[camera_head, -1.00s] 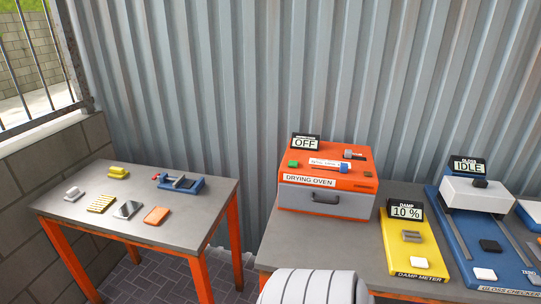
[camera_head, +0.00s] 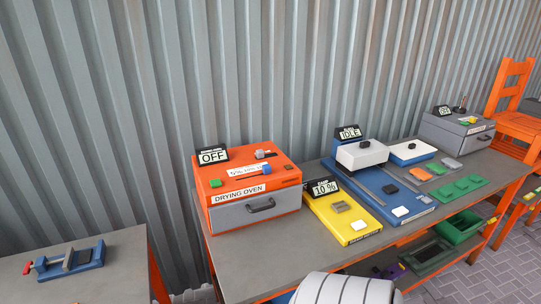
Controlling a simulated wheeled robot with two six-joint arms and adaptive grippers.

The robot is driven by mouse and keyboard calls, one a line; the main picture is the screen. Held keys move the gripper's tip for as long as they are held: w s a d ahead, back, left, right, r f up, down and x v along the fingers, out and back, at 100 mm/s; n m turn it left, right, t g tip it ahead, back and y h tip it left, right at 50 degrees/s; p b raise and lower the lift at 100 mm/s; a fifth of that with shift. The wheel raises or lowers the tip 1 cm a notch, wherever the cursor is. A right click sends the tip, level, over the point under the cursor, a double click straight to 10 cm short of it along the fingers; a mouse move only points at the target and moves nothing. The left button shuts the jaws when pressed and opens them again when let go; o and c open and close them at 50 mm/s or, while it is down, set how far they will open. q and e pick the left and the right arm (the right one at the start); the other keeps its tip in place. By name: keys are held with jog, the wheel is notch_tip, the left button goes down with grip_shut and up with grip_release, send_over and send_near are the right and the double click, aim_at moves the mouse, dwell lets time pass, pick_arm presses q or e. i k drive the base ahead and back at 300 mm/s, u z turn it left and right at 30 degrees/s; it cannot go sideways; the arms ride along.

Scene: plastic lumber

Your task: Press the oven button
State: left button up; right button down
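The drying oven (camera_head: 222,222) is an orange box with a grey front drawer and a dark handle, standing on the left part of the long grey workbench. Its small sign (camera_head: 212,156) reads OFF. A green button (camera_head: 215,183) sits on the left of its orange top. A white label strip with a blue block at its end and a small grey knob are also on the top. Neither of my grippers is in view.
A yellow damp meter (camera_head: 330,222) reading 10 % stands right of the oven, then a blue gloss checker (camera_head: 373,194) reading IDLE. A grey box (camera_head: 447,136) is farther right. A separate table (camera_head: 110,272) with a blue vise is at lower left. Bare bench lies before the oven.

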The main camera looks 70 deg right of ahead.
aim_at(214, 184)
jog(key=z, duration=0.45)
jog(key=i, duration=0.4)
jog(key=z, duration=0.35)
